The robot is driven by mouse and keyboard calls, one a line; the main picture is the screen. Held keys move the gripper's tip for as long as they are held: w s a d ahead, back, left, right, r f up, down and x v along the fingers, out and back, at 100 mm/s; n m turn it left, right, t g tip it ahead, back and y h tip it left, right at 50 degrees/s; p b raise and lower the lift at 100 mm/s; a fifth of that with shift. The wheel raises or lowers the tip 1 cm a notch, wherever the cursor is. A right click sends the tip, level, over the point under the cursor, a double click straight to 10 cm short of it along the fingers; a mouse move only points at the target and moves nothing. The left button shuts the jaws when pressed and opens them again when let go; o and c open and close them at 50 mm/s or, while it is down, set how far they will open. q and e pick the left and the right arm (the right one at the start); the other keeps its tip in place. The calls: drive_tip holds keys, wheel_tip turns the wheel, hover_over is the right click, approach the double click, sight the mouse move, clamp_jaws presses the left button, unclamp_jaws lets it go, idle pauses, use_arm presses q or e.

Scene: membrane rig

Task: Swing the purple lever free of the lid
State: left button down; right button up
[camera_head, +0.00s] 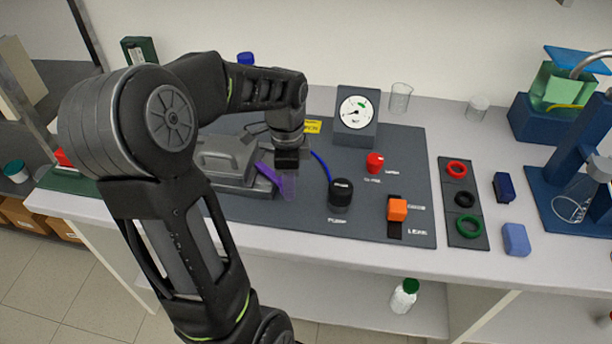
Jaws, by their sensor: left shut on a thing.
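The purple lever (266,173) lies at the right side of a grey lidded box with a grey lid (224,155) on the dark panel. It slants down to the right from beside the lid. My left gripper (288,184) points down at the lever's outer end and is shut on it. The fingers look pale and see-through, and the gripper body hides part of the box's right side. My arm covers the box's left side. My right gripper is not in view.
Right of the gripper on the panel stand a black pump knob (340,192), a red knob (375,162), an orange switch (397,209) and a gauge (356,115). A blue tube (322,166) runs close beside the gripper. The panel's front strip is clear.

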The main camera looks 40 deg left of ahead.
use_arm(q)
drive_tip(key=s+m, duration=0.2)
drive_tip(key=shift+s+a+f+m, duration=0.1)
drive_tip(key=shift+s+a+m, duration=0.05)
drive_tip(key=shift+s+m, duration=0.2)
drive_tip(key=m, duration=0.1)
drive_tip(key=s+m, duration=0.1)
drive_tip(key=shift+s+a+m, duration=0.3)
drive_tip(key=shift+m, duration=0.05)
drive_tip(key=s+a+m, duration=0.1)
drive_tip(key=m, duration=0.1)
drive_tip(key=s+m+b, duration=0.1)
drive_tip(key=m, duration=0.1)
drive_tip(key=shift+s+a, duration=0.1)
drive_tip(key=shift+a, duration=0.3)
drive_tip(key=shift+s+a+m, duration=0.25)
drive_tip(key=shift+a+m, duration=0.2)
drive_tip(key=shift+m, duration=0.45)
drive_tip(key=shift+a+r, duration=0.1)
drive_tip(key=shift+r, duration=0.15)
drive_tip(key=c, duration=1.4)
unclamp_jaws()
drive_tip(key=shift+c, duration=0.2)
drive_tip(key=o, duration=0.4)
drive_tip(key=shift+a+f, duration=0.1)
